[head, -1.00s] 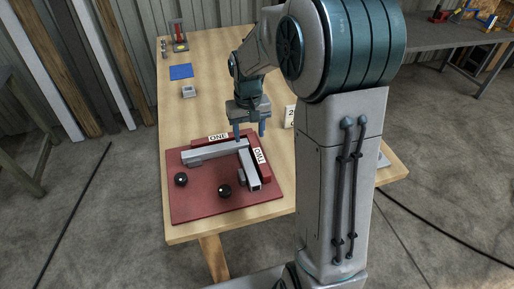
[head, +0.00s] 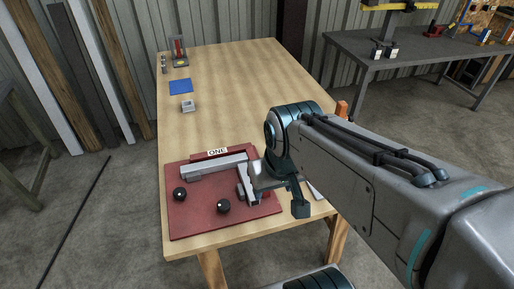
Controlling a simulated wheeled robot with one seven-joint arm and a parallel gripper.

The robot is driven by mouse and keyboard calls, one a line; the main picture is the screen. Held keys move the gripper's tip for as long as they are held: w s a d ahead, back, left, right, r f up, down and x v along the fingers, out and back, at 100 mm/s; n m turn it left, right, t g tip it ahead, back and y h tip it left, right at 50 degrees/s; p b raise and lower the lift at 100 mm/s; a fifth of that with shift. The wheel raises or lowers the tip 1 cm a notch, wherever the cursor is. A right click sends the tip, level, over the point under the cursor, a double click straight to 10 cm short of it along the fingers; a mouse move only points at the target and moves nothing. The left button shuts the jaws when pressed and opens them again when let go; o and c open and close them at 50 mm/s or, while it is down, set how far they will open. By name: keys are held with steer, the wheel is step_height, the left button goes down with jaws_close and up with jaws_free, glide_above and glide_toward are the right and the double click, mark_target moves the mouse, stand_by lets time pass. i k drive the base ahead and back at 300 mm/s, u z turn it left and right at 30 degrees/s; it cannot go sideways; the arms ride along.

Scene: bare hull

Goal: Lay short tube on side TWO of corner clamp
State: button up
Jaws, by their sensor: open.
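The corner clamp (head: 205,222) is a dark red plate with two raised red fences, at the front left of the table. A longer grey tube (head: 215,166) lies along the fence labelled ONE. A shorter grey tube (head: 246,172) lies across from its right end, along side TWO, and is partly hidden by my gripper. The TWO label and most of that fence are hidden behind my arm. My gripper (head: 270,190) is open, low over the right part of the clamp, close to the short tube. Whether it touches the tube cannot be told.
Two black knobs (head: 223,206) stand on the clamp plate. A small grey block (head: 187,106), a blue mat (head: 181,86) and a red-and-grey fixture (head: 179,52) are farther back on the wooden table (head: 240,85). The table's middle is clear.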

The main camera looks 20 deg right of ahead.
mark_target(242, 168)
steer(key=k, duration=1.15)
steer(key=u, duration=0.75)
steer(key=i, duration=1.2)
steer(key=z, duration=0.8)
